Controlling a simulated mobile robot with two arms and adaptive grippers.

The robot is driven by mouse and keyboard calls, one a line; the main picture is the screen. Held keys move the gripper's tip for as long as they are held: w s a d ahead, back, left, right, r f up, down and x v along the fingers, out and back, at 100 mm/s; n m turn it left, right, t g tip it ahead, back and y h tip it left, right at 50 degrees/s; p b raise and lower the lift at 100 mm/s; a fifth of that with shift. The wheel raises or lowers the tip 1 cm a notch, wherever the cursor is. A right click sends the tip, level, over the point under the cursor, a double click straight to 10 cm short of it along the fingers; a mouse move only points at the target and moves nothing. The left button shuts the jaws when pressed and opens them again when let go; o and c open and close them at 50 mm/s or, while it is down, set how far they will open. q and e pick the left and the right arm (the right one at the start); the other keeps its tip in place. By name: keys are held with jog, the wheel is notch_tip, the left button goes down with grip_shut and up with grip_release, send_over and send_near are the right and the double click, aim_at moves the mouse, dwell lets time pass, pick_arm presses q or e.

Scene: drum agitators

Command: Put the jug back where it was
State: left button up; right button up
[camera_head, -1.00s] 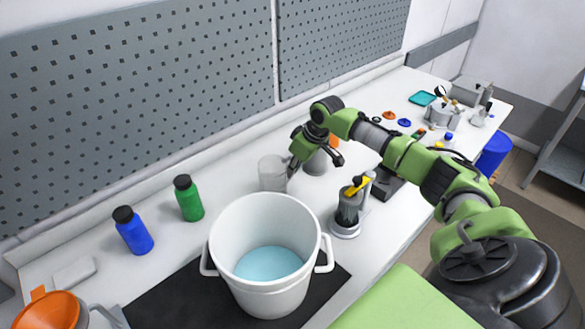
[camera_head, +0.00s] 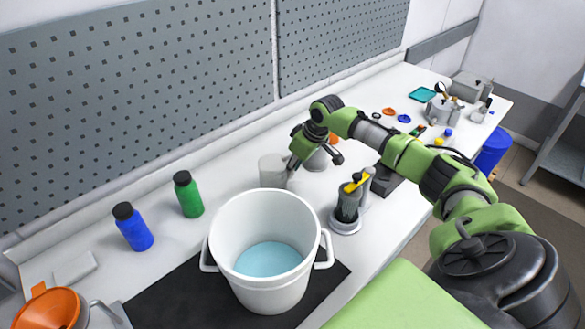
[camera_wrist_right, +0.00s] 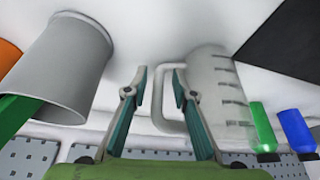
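The clear measuring jug (camera_head: 272,171) stands upright on the white bench, just behind the white pot. In the right wrist view the jug (camera_wrist_right: 218,95) shows graduation marks, and its handle (camera_wrist_right: 160,105) points towards my fingers. My right gripper (camera_head: 315,163) is beside the jug on its handle side. In the wrist view the right gripper (camera_wrist_right: 160,72) has its fingers apart, with part of the handle in the gap. The fingers do not look closed on it. My left gripper is out of view.
The white pot (camera_head: 265,292) with blue liquid stands on a black mat (camera_head: 165,300). A grey cup (camera_wrist_right: 62,65) is close to the gripper's other side. Green (camera_head: 188,196) and blue (camera_head: 133,230) bottles stand left. A grey holder with a yellow-handled tool (camera_head: 348,207) stands right.

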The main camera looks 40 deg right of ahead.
jog(key=shift+r, duration=0.45)
jog(key=b+v, duration=0.3)
jog(key=v, duration=0.8)
jog(key=shift+s+r, duration=0.2)
jog(key=shift+r, duration=0.15)
jog(key=shift+d, duration=0.1)
